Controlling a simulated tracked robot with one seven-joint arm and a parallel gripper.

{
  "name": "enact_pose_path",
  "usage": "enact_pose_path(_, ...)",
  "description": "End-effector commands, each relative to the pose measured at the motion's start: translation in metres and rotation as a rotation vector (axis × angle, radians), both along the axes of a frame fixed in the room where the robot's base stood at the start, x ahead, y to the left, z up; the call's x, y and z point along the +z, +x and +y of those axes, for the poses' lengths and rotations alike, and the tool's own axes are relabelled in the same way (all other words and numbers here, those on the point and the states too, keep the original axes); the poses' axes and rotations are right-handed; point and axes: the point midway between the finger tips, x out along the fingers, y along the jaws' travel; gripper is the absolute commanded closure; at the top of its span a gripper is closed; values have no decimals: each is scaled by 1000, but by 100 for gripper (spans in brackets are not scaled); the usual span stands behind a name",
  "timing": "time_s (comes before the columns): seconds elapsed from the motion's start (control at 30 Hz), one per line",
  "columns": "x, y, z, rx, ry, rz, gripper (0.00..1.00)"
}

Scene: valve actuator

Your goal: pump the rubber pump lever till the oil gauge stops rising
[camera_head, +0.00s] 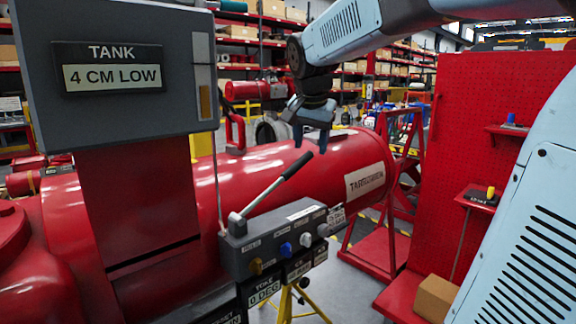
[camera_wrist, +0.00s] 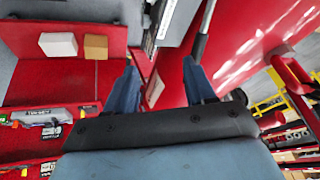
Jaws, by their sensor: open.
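The pump lever (camera_head: 270,190) is a silver rod with a black rubber grip, rising tilted to the right from a grey control box (camera_head: 275,240). The oil gauge (camera_head: 202,80) is a narrow vertical strip on the grey tank panel, with brown oil (camera_head: 205,102) in its lower part. The panel's display (camera_head: 112,77) reads "TANK 4 CM LOW". My gripper (camera_head: 311,143) is open and empty, just above and right of the grip's tip and apart from it. In the wrist view, the lever (camera_wrist: 201,45) shows beyond the right finger of my gripper (camera_wrist: 161,65).
A big red cylinder (camera_head: 350,165) lies behind the control box. Coloured knobs (camera_head: 285,248) line the box's front, and a yellow stand (camera_head: 290,302) is under it. A red pegboard (camera_head: 475,120) stands at the right, with a cardboard box (camera_head: 435,297) near its base.

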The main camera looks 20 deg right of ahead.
Motion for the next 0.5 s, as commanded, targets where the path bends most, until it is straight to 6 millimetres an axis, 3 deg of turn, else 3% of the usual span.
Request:
enact_pose_path(0.03, 3, 19, 1, -41, 10, -1, 46)
enact_pose_path(0.2, 10, 72, 2, -194, 51, -18, 46)
enact_pose_path(0.33, 12, 100, 3, -276, 73, -30, 46)
enact_pose_path(0.5, 12, 115, 3, -325, 88, -39, 46)
